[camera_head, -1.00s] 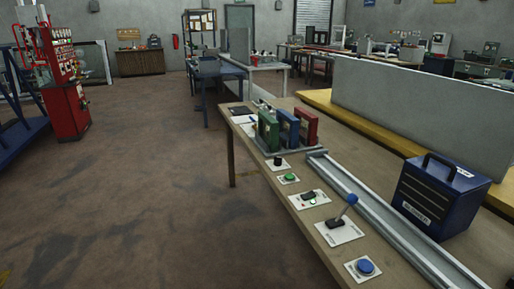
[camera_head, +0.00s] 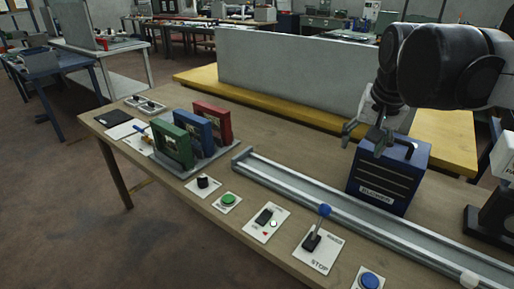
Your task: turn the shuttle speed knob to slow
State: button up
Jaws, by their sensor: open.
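A small black knob (camera_head: 203,182) stands on a white plate at the table's front edge, left of a green button (camera_head: 228,199). It is the only round dial-like knob I see; its label and pointer are too small to read. My gripper (camera_head: 363,146) is open and empty at the upper right. It hangs in front of the blue box, or above it, well to the right of the knob and apart from it.
Green, blue and red frames (camera_head: 173,146) stand left. A blue box (camera_head: 388,181) stands behind the rail.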

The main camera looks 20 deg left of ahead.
jog(key=w+a+g+p, duration=0.1)
jog(key=w+a, duration=0.5)
jog(key=a, duration=0.7)
jog(key=g+h+p, duration=0.2)
jog(key=g+p, duration=0.1)
send_over(202, 178)
jog(key=a, duration=0.1)
notch_tip(202, 178, down, 15)
jog(key=shift+n, duration=0.4)
jog(key=f, duration=1.3)
jog(key=shift+w+d+f+b, duration=0.15)
jog(key=shift+d+f+b, duration=0.1)
jog(key=shift+d+b, duration=0.05)
jog(key=c, duration=1.1)
jog(key=shift+c, duration=0.2)
